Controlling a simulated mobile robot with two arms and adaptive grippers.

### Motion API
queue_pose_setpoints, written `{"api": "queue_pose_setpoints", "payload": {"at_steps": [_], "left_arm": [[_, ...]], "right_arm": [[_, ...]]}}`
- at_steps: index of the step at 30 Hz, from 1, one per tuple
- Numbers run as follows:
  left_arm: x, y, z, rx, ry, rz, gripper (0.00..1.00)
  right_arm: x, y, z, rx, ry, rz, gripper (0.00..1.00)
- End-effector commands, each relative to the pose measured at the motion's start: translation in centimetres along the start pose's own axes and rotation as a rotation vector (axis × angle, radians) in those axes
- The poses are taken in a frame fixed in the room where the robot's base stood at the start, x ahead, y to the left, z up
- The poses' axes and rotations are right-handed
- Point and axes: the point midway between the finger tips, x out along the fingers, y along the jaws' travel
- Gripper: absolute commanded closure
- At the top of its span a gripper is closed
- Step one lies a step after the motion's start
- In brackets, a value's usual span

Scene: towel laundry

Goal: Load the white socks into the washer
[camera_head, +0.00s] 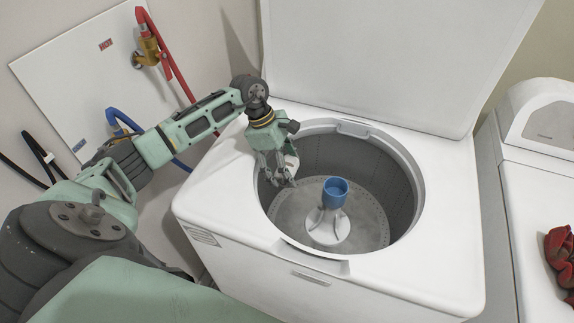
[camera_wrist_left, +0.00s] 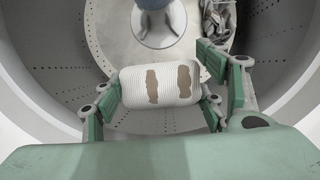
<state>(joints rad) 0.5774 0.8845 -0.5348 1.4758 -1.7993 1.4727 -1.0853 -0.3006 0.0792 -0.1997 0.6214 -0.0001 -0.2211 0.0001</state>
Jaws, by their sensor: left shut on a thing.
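The open top-load washer (camera_head: 440,215) stands in the middle of the head view, with its drum (camera_head: 375,185) in sight. My left gripper (camera_head: 279,172) reaches over the left rim into the drum's opening, fingers pointing down. It is shut on a rolled white ribbed sock (camera_wrist_left: 160,85) with brown stains, held between its fingers in the left wrist view. A little of this sock (camera_head: 291,163) shows beside the fingers in the head view. A crumpled grey-white cloth (camera_wrist_left: 217,18) lies in the drum, partly cut off by the frame. My right gripper is out of view.
The blue-topped agitator (camera_head: 334,194) rises from the drum's centre. The raised lid (camera_head: 370,60) stands behind the opening. A second white machine (camera_head: 540,190) at the right has a red cloth (camera_head: 560,262) on top. Hoses and a tap (camera_head: 148,50) are on the left wall.

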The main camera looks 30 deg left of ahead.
Motion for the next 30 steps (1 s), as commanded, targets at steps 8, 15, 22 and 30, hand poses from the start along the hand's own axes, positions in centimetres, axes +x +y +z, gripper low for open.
{"api": "queue_pose_setpoints", "payload": {"at_steps": [8,15,22,30], "left_arm": [[-0.1,0.0,0.0,0.0,0.0,0.0,0.23],[-0.1,0.0,0.0,0.0,0.0,0.0,0.12],[-0.4,0.0,0.2,0.0,0.001,0.0,0.12],[-5.3,0.0,2.1,0.001,0.002,0.001,0.12]], "right_arm": [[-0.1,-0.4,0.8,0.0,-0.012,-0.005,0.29],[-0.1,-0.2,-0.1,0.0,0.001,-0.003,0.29],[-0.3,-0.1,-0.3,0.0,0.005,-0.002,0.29],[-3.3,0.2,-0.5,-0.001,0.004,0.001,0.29]]}}
